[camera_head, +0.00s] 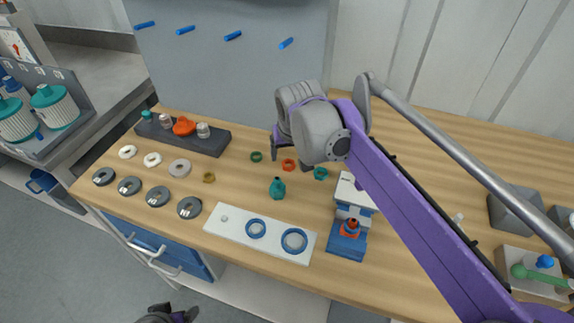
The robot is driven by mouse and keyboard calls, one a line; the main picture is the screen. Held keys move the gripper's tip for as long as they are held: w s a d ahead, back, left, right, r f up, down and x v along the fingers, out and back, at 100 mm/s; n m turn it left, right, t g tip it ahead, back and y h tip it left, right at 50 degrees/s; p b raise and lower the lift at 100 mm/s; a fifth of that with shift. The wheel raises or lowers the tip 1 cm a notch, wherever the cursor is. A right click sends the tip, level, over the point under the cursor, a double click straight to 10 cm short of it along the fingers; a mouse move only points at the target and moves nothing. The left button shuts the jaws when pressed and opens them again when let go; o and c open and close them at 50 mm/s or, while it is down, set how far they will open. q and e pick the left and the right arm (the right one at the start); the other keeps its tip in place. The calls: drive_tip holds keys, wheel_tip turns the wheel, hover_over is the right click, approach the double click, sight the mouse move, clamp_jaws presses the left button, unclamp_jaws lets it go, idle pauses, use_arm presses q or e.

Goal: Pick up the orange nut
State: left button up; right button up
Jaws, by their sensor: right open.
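The orange nut (289,165) is a small ring lying flat on the wooden table, between a dark green nut (256,156) and a teal nut (320,173). My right gripper (287,156) is open above and close to the orange nut, with nothing visible in its jaws. One finger shows to the left of the nut; the other is partly hidden by the grey gripper body. I cannot tell whether a finger touches the nut. Part of my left gripper (168,314) shows at the bottom edge, below the table front; its jaws are unclear.
A teal fitting (277,188) stands just in front of the nuts. A white plate (235,231) with blue rings lies near the front edge. A blue and white fixture (346,246) stands to the right. An olive nut (208,177) and several grey and white rings lie left.

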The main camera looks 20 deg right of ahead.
sight(288, 166)
drive_tip(key=b+x, duration=0.1)
drive_tip(key=x, duration=0.5)
drive_tip(key=shift+s+d+f, duration=0.1)
drive_tip(key=shift+s+d, duration=0.05)
clamp_jaws()
